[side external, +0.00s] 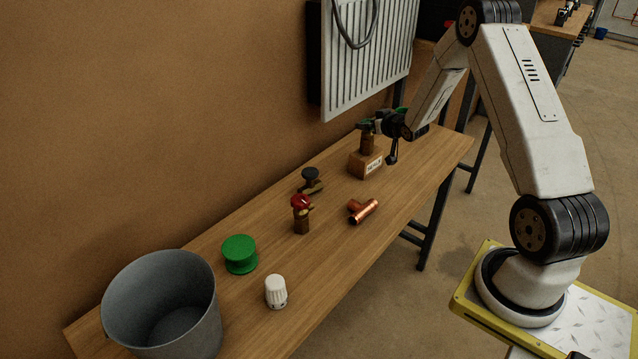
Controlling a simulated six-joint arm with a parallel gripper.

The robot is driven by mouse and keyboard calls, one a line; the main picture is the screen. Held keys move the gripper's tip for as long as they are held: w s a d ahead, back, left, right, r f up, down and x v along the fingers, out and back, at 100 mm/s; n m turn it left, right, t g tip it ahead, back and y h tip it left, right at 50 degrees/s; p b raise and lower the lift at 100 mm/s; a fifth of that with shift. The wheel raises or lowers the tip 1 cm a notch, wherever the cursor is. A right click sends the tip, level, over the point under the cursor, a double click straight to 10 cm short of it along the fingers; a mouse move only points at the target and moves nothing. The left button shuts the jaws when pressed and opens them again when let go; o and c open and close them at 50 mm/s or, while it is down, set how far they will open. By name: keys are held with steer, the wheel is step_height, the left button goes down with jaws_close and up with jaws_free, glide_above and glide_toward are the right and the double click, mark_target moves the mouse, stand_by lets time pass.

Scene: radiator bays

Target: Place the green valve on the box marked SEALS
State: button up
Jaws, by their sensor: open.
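The green valve (367,143), with a brass-brown body and a green top, stands upright on the wooden box (364,168). The box has a white label on its front; its lettering is too small to read surely. My gripper (381,142) is open at the valve's upper part, with one dark finger hanging to the right of the valve. The gripper partly covers the valve's green top, and I cannot tell whether a finger touches it.
A red-handled valve (301,214), a black-topped valve (311,181), a copper tee (363,211), a green spool (240,254), a white thermostat head (276,292) and a grey bucket (163,300) stand on the bench (320,260). A radiator (368,55) hangs on the wall behind.

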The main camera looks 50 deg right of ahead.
steer(key=v, duration=1)
steer(key=shift+a, duration=0.1)
stand_by(0.5)
steer(key=a+n+g+y, duration=0.25)
steer(key=a+g, duration=0.25)
steer(key=a, duration=1.2)
steer(key=s+a+r+n+g+y, duration=0.1)
steer(key=s+a+g, duration=0.3)
steer(key=s+a, duration=0.8)
steer(key=shift+a+n+g+y, duration=0.45)
steer(key=shift+a+y, duration=0.3)
steer(key=shift+a, duration=0.35)
